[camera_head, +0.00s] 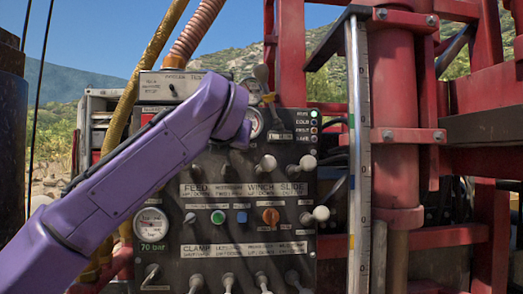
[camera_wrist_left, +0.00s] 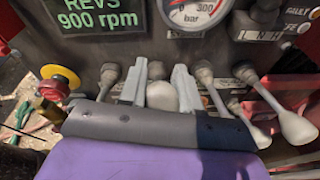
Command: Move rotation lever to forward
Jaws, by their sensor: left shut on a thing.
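In the left wrist view, the two grey fingers of my left gripper (camera_wrist_left: 160,74) stand on either side of a lever with a pale rounded knob (camera_wrist_left: 162,96) and are shut on it. The lever sits in a row on the dark control panel (camera_head: 170,270), and its label is hidden, so I cannot read that it is the rotation lever. In the head view my purple left arm crosses the panel from the left and hides the gripper and that lever. My right gripper is not in view.
Neighbouring levers (camera_wrist_left: 205,76) stand close on both sides. A red knob with a yellow ring (camera_wrist_left: 62,82) is at the left of the wrist view. A gauge (camera_wrist_left: 192,10) sits above. Winch (camera_head: 268,163) and slide (camera_head: 308,162) levers and a steel post (camera_head: 358,150) lie right of my arm.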

